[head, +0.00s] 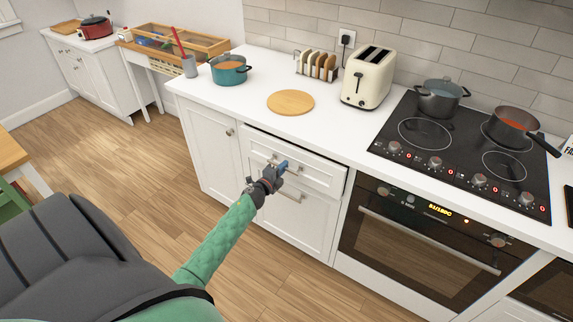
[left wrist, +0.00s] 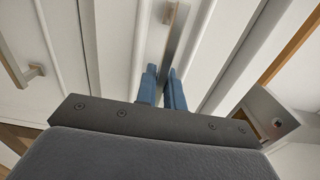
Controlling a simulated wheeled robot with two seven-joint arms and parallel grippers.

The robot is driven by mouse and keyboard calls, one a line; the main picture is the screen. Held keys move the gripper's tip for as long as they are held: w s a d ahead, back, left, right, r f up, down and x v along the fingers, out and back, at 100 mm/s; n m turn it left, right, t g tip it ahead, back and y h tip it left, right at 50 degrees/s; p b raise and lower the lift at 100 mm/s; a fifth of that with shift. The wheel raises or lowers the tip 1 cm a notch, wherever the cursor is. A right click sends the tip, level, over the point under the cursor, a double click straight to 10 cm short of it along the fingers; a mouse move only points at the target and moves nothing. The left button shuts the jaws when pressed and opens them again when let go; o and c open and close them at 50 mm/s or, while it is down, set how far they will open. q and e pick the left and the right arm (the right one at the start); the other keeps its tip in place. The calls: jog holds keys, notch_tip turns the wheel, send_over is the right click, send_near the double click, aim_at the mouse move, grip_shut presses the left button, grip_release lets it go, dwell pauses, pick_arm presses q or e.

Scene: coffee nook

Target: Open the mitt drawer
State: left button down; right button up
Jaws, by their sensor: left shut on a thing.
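The mitt drawer (head: 315,172) is the white drawer front under the counter, left of the oven. A narrow dark line runs along its top edge, and I cannot see inside. My left gripper (head: 283,166) reaches it from the front with its blue fingers at the drawer's handle (head: 294,170). My right gripper is not in view.
A cupboard door (head: 303,212) with a bar handle is below the drawer. The oven (head: 415,245) stands to the right. The counter holds a teal pot (head: 229,72), a round board (head: 290,103) and a toaster (head: 367,78). The wooden floor (head: 130,160) in front is clear.

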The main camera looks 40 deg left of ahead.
pick_arm(q)
jog(key=s+d+b, duration=0.1)
jog(key=s, duration=3.3)
jog(key=shift+s, duration=0.3)
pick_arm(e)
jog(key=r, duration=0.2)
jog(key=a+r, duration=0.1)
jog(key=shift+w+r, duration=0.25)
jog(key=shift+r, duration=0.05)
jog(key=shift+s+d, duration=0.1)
pick_arm(q)
jog(key=c, duration=1.5)
grip_release()
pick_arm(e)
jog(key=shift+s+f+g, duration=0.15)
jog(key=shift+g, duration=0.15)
pick_arm(q)
jog(key=shift+b, duration=0.3)
jog(key=s+b, duration=0.2)
jog(key=s, duration=0.5)
jog(key=shift+s+d+b, duration=0.2)
jog(key=shift+s+b, duration=0.15)
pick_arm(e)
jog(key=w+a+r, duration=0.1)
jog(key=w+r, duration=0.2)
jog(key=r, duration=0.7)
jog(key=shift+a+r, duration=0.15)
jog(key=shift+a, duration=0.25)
